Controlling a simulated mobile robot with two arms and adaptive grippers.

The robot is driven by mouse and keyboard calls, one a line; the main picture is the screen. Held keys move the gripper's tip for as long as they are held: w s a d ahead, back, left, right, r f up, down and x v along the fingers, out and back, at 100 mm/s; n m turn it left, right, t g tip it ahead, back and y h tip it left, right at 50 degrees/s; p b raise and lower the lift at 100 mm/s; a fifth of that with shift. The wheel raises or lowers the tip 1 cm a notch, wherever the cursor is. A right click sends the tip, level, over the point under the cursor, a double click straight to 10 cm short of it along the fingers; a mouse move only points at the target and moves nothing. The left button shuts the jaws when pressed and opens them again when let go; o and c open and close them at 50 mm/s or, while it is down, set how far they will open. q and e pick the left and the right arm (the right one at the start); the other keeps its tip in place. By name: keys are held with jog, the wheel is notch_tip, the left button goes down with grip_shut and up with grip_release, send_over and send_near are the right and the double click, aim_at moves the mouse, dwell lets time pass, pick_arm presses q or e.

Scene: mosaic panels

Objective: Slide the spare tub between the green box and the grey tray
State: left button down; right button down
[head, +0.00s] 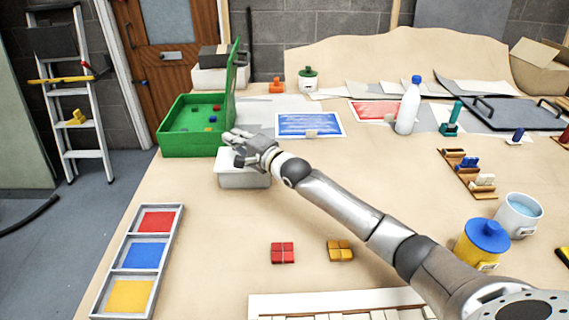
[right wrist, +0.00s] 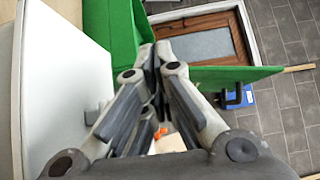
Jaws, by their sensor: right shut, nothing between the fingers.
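The spare tub (head: 243,180), pale with a white top, stands on the table just right of and nearer than the green box (head: 190,147). In the right wrist view the tub's large pale side (right wrist: 65,95) fills the left, with the green box (right wrist: 112,30) above. The grey tray (head: 150,238) lies nearer, at the front left, with red, blue and yellow compartments. My right gripper (head: 232,137) is shut and empty at the tub's far side, between it and the open green box. I cannot tell whether it touches the tub. My left gripper is not in view.
The table between the green box and the grey tray is bare. Red blocks (head: 283,253) and orange blocks (head: 340,250) lie at the front middle. A blue panel (head: 309,124) lies behind the arm. The table's left edge runs close by the tray.

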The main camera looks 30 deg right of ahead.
jog(key=s+d+p, duration=0.3)
jog(key=s+d, duration=0.3)
jog(key=d, duration=0.7)
notch_tip(320, 180, down, 10)
jog(key=shift+s+f, duration=0.1)
jog(key=shift+s, duration=0.05)
jog(key=shift+a+r+p, duration=0.25)
jog(key=shift+a+p, duration=0.05)
jog(key=shift+p, duration=0.25)
jog(key=shift+w+a, duration=0.15)
jog(key=shift+w, duration=0.05)
jog(key=shift+f, duration=0.1)
